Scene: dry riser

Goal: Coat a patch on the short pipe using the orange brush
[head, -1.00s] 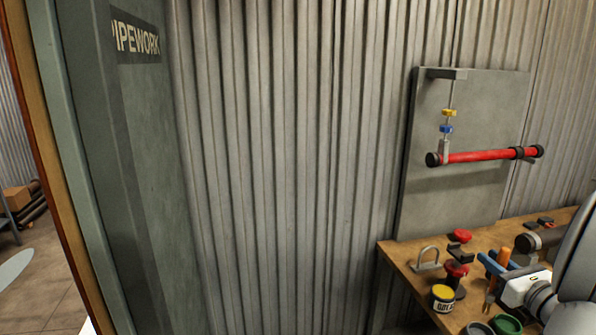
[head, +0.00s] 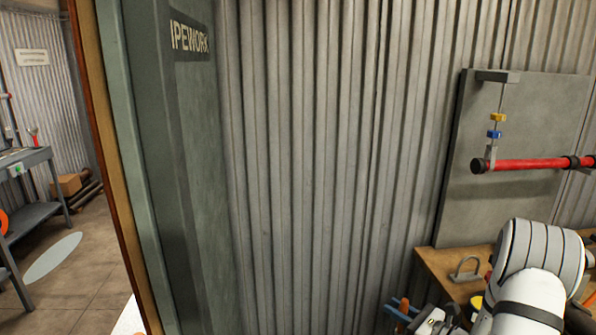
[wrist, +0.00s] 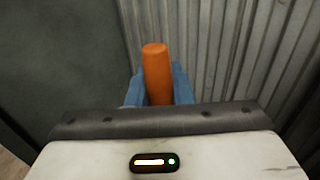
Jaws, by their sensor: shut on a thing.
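My gripper (head: 398,308) is low in the head view, left of the bench. Its blue fingers are shut on the orange brush (head: 404,304). The brush's orange handle (wrist: 157,72) stands up between the fingers in the wrist view; its bristles are hidden in both views. A red pipe (head: 535,164) with dark end fittings is mounted on a grey panel at the right, cut off by the picture edge. I cannot tell whether it is the short pipe.
The wooden bench (head: 440,262) is at the right, mostly hidden behind my arm, with a metal bracket (head: 467,270) on it.

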